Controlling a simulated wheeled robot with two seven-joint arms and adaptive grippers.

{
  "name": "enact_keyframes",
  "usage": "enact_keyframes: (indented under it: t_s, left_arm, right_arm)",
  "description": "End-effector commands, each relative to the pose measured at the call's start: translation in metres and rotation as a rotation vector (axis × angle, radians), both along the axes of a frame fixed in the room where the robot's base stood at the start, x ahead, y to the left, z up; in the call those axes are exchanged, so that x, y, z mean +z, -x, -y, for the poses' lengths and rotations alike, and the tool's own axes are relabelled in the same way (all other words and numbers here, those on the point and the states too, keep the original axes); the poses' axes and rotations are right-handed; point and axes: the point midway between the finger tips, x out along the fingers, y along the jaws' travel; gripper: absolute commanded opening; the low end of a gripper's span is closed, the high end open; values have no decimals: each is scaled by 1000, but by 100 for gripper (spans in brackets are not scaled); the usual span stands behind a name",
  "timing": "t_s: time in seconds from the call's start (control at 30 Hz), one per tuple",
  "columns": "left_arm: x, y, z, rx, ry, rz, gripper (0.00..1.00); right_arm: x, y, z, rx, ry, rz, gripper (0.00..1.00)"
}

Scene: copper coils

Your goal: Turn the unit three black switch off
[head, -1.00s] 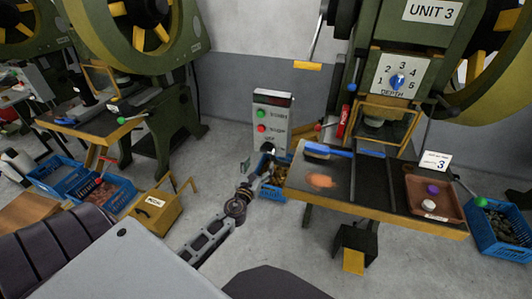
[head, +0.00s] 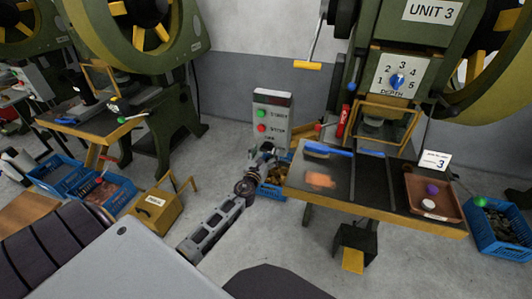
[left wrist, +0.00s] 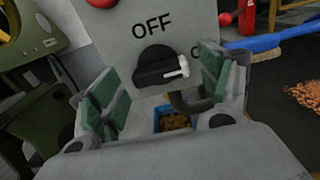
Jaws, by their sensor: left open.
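The black switch (left wrist: 157,67) is a round knob on the grey front of the unit three control box (head: 287,120). Its white-marked end points right in the left wrist view, toward a partly covered label starting with "O". The word OFF (left wrist: 152,27) is printed above the knob. My left gripper (left wrist: 157,80) is open, with its green-padded fingers to the left and right of the knob; I cannot tell whether they touch it. In the head view my left gripper (head: 264,154) is at the lower front of the box and hides the switch. My right gripper is not in view.
Green (head: 262,113) and red (head: 262,128) buttons sit above the switch. A blue crate (head: 272,191) stands below the box. The press table (head: 300,178) with a blue-handled brush (head: 330,149) is close on the right. Open floor lies to the left.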

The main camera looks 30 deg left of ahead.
Motion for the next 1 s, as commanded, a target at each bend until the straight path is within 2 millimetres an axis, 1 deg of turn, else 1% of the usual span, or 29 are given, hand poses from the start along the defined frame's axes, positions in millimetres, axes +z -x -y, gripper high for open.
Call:
enact_keyframes:
  t_s: [0.2, 0.57, 0.9, 0.93, 1.0]
  left_arm:
    - [0, -9, -2, 0, 1, 0, 78]
    - [0, -10, -2, 0, 1, 0, 78]
    - [0, -10, -2, 0, 1, 0, 34]
    - [0, -10, -2, 0, 1, 0, 32]
    - [0, -10, -2, 0, 1, 0, 32]
  right_arm:
    - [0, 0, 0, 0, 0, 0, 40]
    - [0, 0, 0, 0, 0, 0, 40]
    - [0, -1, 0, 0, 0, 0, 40]
    - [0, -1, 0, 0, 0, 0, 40]
    - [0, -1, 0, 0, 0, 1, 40]
